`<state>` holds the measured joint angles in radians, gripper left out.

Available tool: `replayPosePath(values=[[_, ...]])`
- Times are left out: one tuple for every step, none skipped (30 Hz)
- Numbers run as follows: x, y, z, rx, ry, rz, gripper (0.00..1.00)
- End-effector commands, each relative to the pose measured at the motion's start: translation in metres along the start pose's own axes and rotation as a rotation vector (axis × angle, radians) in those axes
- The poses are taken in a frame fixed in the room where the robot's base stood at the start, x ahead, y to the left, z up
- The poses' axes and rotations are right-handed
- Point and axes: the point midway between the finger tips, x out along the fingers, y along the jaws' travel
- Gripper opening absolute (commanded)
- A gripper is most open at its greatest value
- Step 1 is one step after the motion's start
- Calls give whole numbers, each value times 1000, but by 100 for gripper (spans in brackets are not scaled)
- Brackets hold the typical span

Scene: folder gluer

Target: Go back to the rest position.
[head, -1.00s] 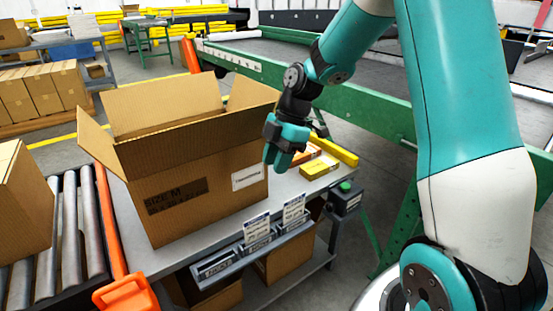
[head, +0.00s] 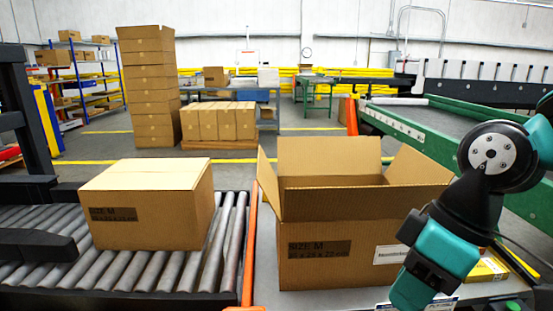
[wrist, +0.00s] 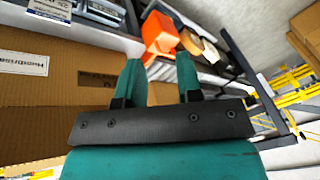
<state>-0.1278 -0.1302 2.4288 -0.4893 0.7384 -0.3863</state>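My gripper (head: 408,292) is in the lower right of the head view, in front of the right side of the open box. In the wrist view, its two teal fingers (wrist: 160,80) stand apart with nothing held between them. The open cardboard box (head: 335,262), marked SIZE M with a white label, stands upright on the grey table with its flaps up. In the wrist view the box's side (wrist: 40,85) fills the left. I cannot tell from these views how wide the gap between gripper and box is.
A closed box (head: 150,215) sits on the roller conveyor (head: 225,255) at left. An orange rail (head: 249,250) runs between conveyor and table. A yellow item (head: 488,270) lies right of my gripper. A green-framed conveyor (head: 400,128) stands behind at right. Stacked cartons (head: 152,90) stand farther back.

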Motion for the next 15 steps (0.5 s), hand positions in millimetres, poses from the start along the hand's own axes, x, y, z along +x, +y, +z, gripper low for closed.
replayPosePath(values=[[0,-19,6,48,3,2,33],[0,-28,10,84,4,1,33],[0,-40,15,131,6,1,33],[1,-48,19,166,8,0,33],[1,-56,24,201,9,-1,33],[2,-66,30,245,11,-2,33],[-16,-66,23,248,10,-1,33],[-25,-67,20,249,9,-1,33],[-34,-69,17,249,8,-2,33],[-41,-71,15,249,8,-2,33],[-48,-72,13,249,8,-2,33],[-57,-75,11,248,8,-2,33],[-65,-77,8,248,8,-2,33],[-73,-78,6,248,8,-2,33],[-84,-81,3,248,8,-2,33]])
